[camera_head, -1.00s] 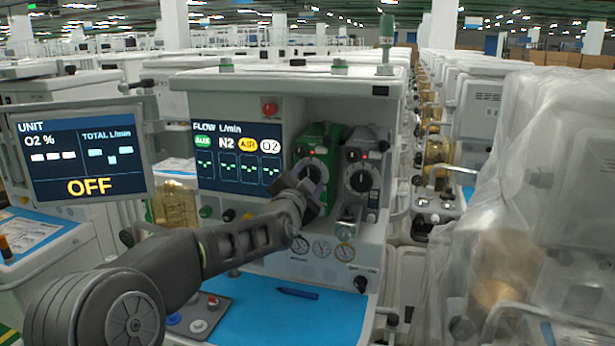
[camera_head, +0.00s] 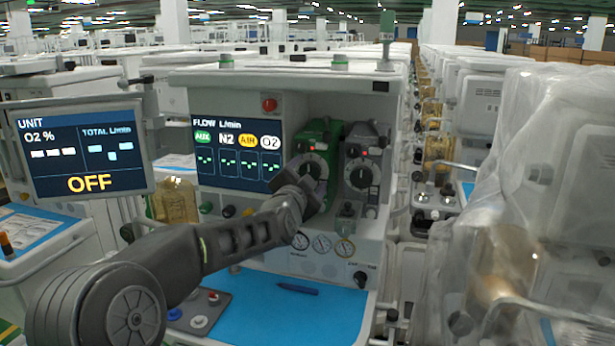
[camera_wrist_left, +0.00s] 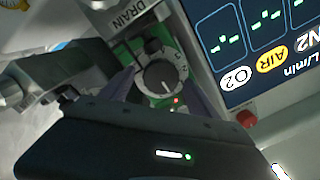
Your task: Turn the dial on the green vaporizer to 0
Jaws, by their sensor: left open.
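The green vaporizer (camera_head: 320,136) stands on the front of the anaesthesia machine, right of the flow screen. Its round dial (camera_head: 313,167) has a dark centre and a pale ring, and my gripper partly hides its lower left. In the left wrist view the dial (camera_wrist_left: 162,76) faces the camera, with a white mark on its dark knob. My left gripper (camera_head: 310,188) is open at the dial. Its fingers (camera_wrist_left: 158,88) show on both sides of the dial; I cannot tell whether they touch it. My right gripper is not in view.
A grey vaporizer (camera_head: 362,150) stands close on the right. The flow screen (camera_head: 238,160) is on the left, with a red button (camera_head: 269,104) above. Gauges (camera_head: 322,244) sit below. A blue work surface (camera_head: 300,318) holds a pen (camera_head: 297,289). A plastic-covered machine (camera_head: 530,200) stands at right.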

